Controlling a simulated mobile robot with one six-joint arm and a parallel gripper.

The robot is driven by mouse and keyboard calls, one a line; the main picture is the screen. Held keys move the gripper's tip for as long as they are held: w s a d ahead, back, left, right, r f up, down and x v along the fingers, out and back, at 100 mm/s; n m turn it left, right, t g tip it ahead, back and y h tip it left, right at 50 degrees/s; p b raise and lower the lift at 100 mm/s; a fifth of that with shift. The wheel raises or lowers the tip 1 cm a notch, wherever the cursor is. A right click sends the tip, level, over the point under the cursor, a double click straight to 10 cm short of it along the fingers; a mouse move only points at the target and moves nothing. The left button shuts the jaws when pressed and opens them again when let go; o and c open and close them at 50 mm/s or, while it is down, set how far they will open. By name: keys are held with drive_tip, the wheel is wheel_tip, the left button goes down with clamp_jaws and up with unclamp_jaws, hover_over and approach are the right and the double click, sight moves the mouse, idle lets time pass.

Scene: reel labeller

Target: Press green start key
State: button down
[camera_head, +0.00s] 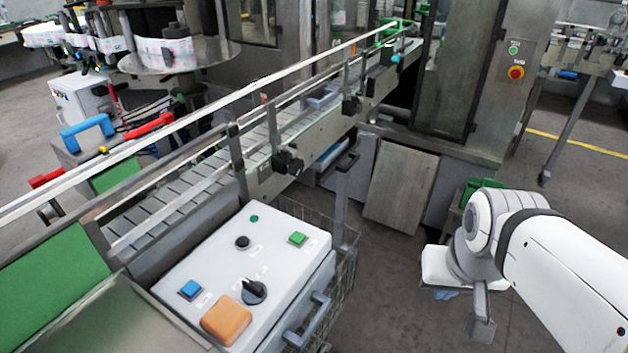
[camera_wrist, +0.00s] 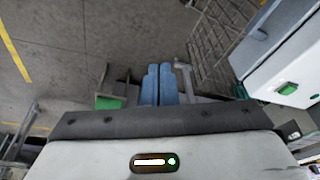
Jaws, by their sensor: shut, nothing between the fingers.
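A white control box (camera_head: 260,265) stands beside the conveyor in the head view. A square green key (camera_head: 298,238) sits near the right corner of its sloped top. The green key also shows in the wrist view (camera_wrist: 288,88), at the right. My gripper (camera_wrist: 159,72) has two blue fingers lying side by side, shut and empty, pointing toward the floor and apart from the box. In the head view my arm is at the right, well clear of the box, and only a bit of blue shows of the fingers.
The box top also holds a small green lamp (camera_head: 254,218), a black knob (camera_head: 242,242), a black rotary switch (camera_head: 254,290), a blue key (camera_head: 190,290) and a large orange key (camera_head: 226,320). Open floor lies between box and arm.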

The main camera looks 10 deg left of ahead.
drive_tip(key=shift+s+d+r, duration=0.1)
wheel_tip(320, 180, up, 5)
drive_tip(key=m+g+y+p, duration=0.1)
drive_tip(key=m+y+p, duration=0.8)
drive_tip(key=m+p, duration=0.2)
hover_over(302, 237)
drive_tip(key=shift+d+r, duration=0.1)
drive_tip(key=shift+r, duration=0.1)
drive_tip(key=shift+b, duration=0.3)
wheel_tip(302, 237, down, 8)
drive_tip(key=b, duration=0.6)
drive_tip(key=shift+r, duration=0.1)
drive_tip(key=shift+f+b, duration=0.5)
drive_tip(key=shift+b, duration=0.2)
drive_tip(key=shift+f+b, duration=0.4)
drive_tip(key=shift+b, duration=0.2)
